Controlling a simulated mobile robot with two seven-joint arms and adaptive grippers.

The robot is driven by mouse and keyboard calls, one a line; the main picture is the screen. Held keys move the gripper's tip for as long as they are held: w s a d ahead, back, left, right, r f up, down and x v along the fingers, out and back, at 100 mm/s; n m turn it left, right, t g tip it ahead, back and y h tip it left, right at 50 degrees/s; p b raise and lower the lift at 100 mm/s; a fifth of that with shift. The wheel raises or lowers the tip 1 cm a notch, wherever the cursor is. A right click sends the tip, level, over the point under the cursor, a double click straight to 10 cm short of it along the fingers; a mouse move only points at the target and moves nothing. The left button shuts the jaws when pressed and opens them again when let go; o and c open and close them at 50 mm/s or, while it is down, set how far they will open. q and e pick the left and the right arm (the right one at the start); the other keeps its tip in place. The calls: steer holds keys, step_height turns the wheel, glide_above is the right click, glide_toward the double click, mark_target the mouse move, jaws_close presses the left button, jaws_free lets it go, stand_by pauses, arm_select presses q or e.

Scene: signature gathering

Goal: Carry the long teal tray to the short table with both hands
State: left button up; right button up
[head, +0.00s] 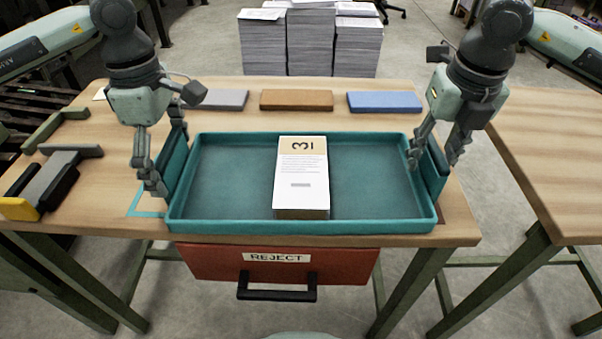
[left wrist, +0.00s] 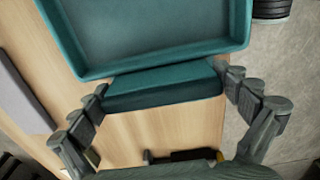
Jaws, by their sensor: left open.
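The long teal tray (head: 250,226) lies level on the wooden table and also shows in the left wrist view (left wrist: 150,55).
Another wooden table (head: 555,150) stands at the right, across a gap. Grey (head: 222,99), brown (head: 297,100) and blue (head: 384,102) blocks lie behind the tray. A red REJECT drawer (head: 215,262) hangs below. Paper stacks (head: 311,45) stand on the floor behind.

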arm_select(q)
steer(key=shift+f, duration=0.1)
arm_select(e)
steer(key=shift+f, duration=0.1)
arm_select(q)
steer(key=shift+c, duration=0.5)
arm_select(e)
steer(key=shift+c, duration=0.5)
arm_select(q)
steer(key=c, duration=0.7)
arm_select(e)
steer(key=c, duration=0.7)
arm_select(q)
steer(key=c, duration=0.7)
arm_select(e)
jaws_close()
arm_select(q)
steer(key=shift+o, duration=0.2)
